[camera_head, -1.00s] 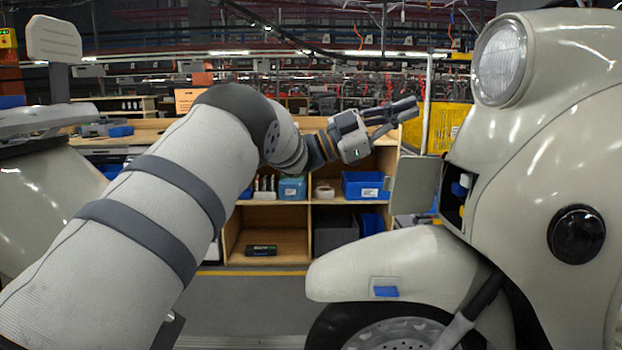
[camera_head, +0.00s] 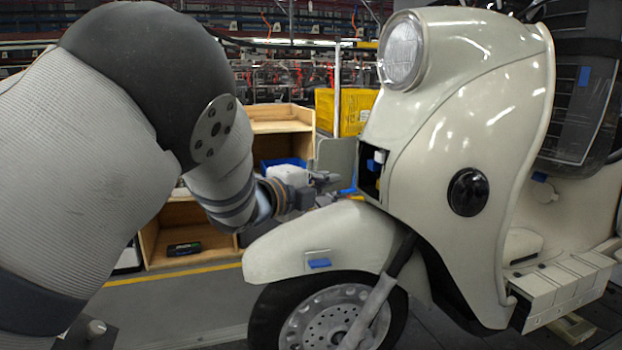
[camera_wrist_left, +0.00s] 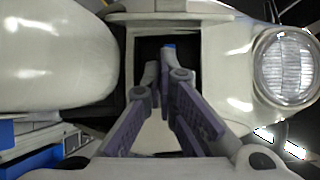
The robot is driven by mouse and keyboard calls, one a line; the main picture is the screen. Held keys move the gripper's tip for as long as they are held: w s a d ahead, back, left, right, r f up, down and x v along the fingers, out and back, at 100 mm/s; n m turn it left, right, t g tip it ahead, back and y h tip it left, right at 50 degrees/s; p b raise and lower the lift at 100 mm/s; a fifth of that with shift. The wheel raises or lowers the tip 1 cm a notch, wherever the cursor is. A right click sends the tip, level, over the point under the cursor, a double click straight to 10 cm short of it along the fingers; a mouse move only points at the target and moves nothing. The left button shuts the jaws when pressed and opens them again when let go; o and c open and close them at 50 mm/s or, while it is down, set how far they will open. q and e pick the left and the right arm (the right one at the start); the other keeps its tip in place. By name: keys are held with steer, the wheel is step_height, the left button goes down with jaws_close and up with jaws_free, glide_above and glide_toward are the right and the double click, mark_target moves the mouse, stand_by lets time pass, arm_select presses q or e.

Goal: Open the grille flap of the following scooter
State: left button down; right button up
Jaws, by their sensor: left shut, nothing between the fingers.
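The cream scooter (camera_head: 440,150) stands at the right in the head view, its headlight (camera_head: 403,52) at the top. Its grille flap (camera_head: 337,158), a flat grey-green panel, stands swung out beside the dark opening (camera_head: 372,172) in the front. The opening holds small blue and white parts. My left gripper (camera_head: 328,178) is shut and empty, low beside the flap and above the front fender. I cannot tell whether it touches the flap. In the left wrist view its fingertips (camera_wrist_left: 165,76) lie in front of the dark opening (camera_wrist_left: 183,50). My right gripper is not in view.
The front fender (camera_head: 330,245) and wheel (camera_head: 345,315) lie below my gripper. A wooden shelf (camera_head: 185,250) with a blue bin (camera_head: 283,163) and a yellow crate (camera_head: 345,110) stand behind. My left arm covers the left side of the head view.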

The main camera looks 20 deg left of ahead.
arm_select(q)
steer(key=shift+w+a+r, duration=0.1)
steer(key=shift+w+a, duration=0.4)
steer(key=shift+a, duration=0.4)
steer(key=shift+w+a+r, duration=0.1)
steer(key=shift+w+a, duration=0.4)
steer(key=shift+a, duration=0.35)
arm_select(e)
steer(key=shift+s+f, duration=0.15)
arm_select(q)
steer(key=shift+a, duration=0.1)
